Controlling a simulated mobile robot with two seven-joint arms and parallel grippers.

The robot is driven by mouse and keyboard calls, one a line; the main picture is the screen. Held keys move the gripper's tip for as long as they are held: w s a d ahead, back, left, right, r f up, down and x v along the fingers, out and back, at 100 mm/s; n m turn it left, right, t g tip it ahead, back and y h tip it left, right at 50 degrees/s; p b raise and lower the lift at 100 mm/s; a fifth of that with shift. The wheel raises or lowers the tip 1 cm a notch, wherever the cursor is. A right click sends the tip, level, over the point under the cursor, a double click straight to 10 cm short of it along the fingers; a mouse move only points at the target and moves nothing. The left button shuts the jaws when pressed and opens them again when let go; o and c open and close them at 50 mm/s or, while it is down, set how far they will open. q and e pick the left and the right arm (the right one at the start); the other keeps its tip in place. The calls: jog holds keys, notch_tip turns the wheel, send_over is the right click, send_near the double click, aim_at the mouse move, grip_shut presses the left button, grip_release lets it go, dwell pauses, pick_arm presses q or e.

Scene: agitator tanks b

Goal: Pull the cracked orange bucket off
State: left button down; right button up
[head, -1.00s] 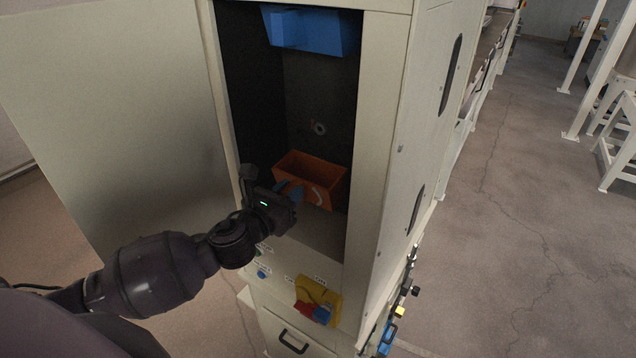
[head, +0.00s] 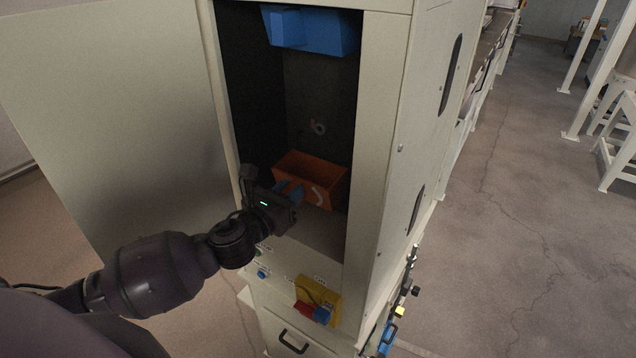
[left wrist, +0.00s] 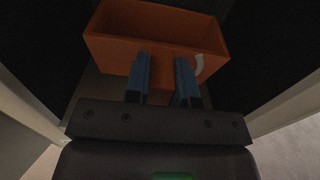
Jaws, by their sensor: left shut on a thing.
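The orange bucket (head: 310,183) sits low inside the open cabinet, with a pale curved mark on its front that may be the crack. It also shows in the left wrist view (left wrist: 150,50), upright and empty as far as I can see. My left gripper (head: 289,191) reaches in from the left and is shut on the bucket's front side. In the left wrist view its two blue fingers (left wrist: 161,78) stand against the front wall, left of the pale mark. The exact grip point is hard to see. My right gripper is not in view.
A blue bucket (head: 312,30) hangs higher in the cabinet. The cabinet door (head: 110,110) stands open at left, and a side wall (head: 385,150) bounds the opening at right. A yellow panel with red and blue parts (head: 318,300) is below the opening.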

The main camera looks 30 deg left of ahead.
pick_arm(q)
jog(key=shift+s, duration=0.1)
jog(key=shift+s+a, duration=0.2)
jog(key=shift+s, duration=2.5)
jog(key=c, duration=1.6)
grip_release()
grip_shut()
